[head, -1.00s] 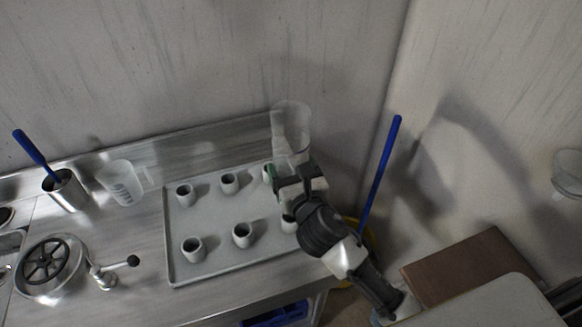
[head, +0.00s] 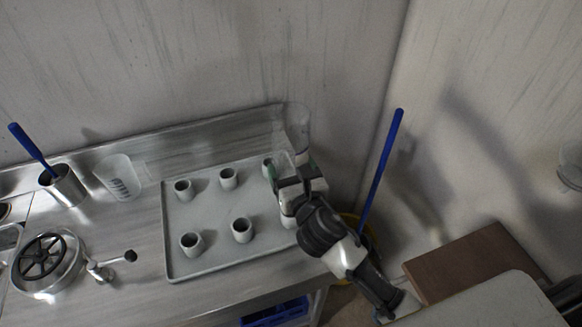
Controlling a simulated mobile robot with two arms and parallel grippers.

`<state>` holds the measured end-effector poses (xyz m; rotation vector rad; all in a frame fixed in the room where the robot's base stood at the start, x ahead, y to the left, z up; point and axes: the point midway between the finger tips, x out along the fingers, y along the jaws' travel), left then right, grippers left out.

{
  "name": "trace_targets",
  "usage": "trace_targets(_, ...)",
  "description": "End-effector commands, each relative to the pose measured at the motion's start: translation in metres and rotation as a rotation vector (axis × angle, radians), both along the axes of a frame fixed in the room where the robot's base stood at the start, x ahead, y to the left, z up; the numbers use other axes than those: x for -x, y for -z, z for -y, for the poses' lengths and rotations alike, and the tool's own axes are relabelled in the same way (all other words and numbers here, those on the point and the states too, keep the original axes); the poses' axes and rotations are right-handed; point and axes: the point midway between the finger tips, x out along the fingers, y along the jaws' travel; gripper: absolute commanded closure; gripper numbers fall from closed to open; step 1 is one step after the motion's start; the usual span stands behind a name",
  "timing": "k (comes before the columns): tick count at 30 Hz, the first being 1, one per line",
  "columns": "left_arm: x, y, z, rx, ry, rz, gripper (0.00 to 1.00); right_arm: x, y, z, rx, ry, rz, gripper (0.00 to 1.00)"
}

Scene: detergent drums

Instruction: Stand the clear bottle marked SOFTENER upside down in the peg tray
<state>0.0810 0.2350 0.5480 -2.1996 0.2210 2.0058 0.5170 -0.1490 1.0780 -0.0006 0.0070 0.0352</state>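The clear bottle (head: 297,128) is at the back right corner of the peg tray, with its broad clear end up and a green part low down by the fingers. Its SOFTENER marking cannot be read. My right gripper (head: 287,174) comes in from the lower right and appears shut on the bottle's lower part, hiding it. The grey peg tray (head: 222,205) lies on the steel counter with several short, hollow-topped white pegs. Whether the bottle touches a peg is hidden. My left gripper is not in view.
A clear measuring jug (head: 118,176) and a steel cup (head: 63,186) with a blue-handled tool stand left of the tray. A valve wheel (head: 42,258) and tap (head: 101,270) are at the left front. A blue pole (head: 382,165) stands beyond the counter's right end.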

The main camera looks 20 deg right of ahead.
Motion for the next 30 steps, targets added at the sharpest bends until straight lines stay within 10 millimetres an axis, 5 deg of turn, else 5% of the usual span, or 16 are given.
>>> trace_targets(30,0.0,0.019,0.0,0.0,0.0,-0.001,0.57,0.0,0.027,0.0,0.0,-0.001,0.0,0.46)
